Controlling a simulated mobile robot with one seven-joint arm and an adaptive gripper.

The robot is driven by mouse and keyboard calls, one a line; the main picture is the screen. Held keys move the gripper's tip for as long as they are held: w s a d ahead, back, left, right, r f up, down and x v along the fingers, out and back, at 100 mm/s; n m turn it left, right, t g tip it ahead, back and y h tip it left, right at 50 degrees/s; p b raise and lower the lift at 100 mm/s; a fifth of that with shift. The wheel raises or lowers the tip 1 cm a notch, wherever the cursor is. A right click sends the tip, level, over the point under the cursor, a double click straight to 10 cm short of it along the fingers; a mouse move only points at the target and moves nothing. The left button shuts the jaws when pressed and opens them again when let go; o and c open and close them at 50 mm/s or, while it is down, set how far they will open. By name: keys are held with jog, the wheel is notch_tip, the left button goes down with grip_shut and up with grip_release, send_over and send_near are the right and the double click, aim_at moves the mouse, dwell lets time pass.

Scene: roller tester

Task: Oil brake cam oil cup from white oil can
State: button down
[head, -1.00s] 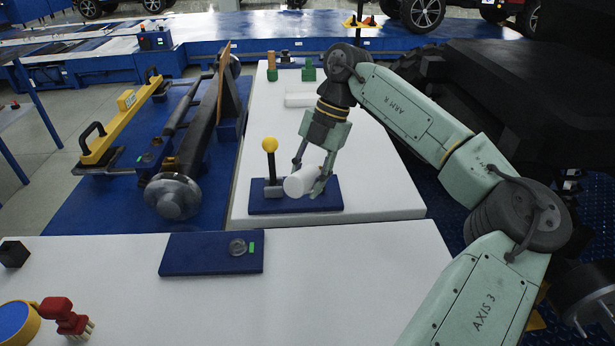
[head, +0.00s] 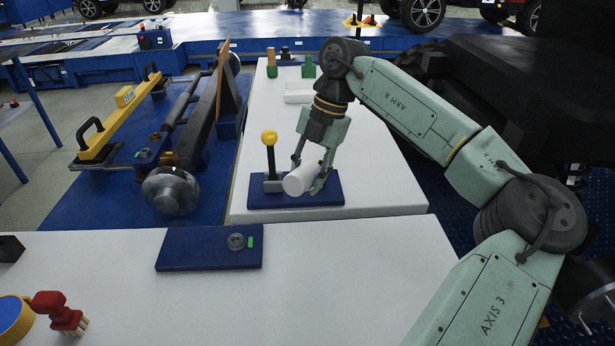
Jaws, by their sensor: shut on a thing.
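My gripper (head: 309,176) is shut on a white cylindrical can (head: 298,181), likely the white oil can. The can lies tilted almost on its side, its round end facing the camera and to the left. It is just above or on a blue plate (head: 330,194) with a yellow-knobbed lever (head: 270,158); contact cannot be told. The brake cam oil cup cannot be told for sure. A small round grey fitting with a green mark (head: 237,241) sits on the nearer blue plate (head: 190,250). Another small green mark (head: 138,153) shows near the axle.
An axle with a round hub (head: 171,191) and a yellow bar (head: 118,118) lie on the blue floor at left. A red-handled brush (head: 60,312) is on the near white table (head: 340,290). Green and orange pieces and a white block (head: 298,92) are behind my gripper.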

jog(key=shift+f+t+b, duration=0.4)
jog(key=shift+f+b, duration=0.1)
jog(key=shift+b, duration=0.2)
jog(key=shift+s+h+b, duration=0.1)
jog(key=shift+h+b, duration=0.2)
jog(key=shift+b, duration=0.15)
jog(key=shift+t, duration=0.3)
jog(key=shift+f+b, duration=0.4)
jog(key=shift+b, duration=0.55)
jog(key=p+v, duration=0.2)
jog(key=v, duration=0.1)
jog(key=a+p+v, duration=0.1)
jog(key=p+v, duration=0.1)
jog(key=v, duration=0.1)
jog(key=a+p+v, duration=0.1)
jog(key=p+v, duration=0.1)
jog(key=v, duration=0.1)
jog(key=shift+r+p, duration=0.4)
jog(key=shift+f+t+b, duration=0.2)
jog(key=shift+t+b, duration=0.1)
jog(key=shift+b, duration=0.05)
